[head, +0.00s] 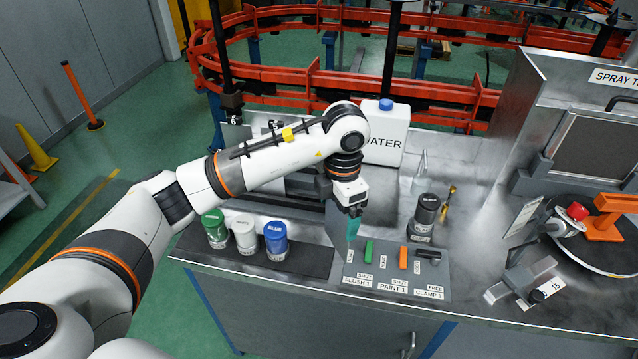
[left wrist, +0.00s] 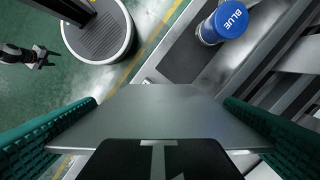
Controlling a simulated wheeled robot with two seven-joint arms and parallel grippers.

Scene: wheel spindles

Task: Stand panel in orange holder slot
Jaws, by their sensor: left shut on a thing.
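In the head view my left gripper (head: 352,228) points down over the bench, just behind the labelled switch plate; the panel is hard to make out there. An orange holder (head: 605,230) stands on the round turntable at the far right, well away from this gripper; its slot is not clear. My right gripper (left wrist: 45,57) shows small at the left wrist view's upper left, its fingers apart.
Green, white and blue paint jars (head: 275,238) stand left of my left gripper. A black jar (head: 425,215) stands to its right, and a water canister (head: 385,135) behind. A metal clamp (head: 522,283) sits before the turntable (head: 560,250). A spray cabinet (head: 590,110) rises behind.

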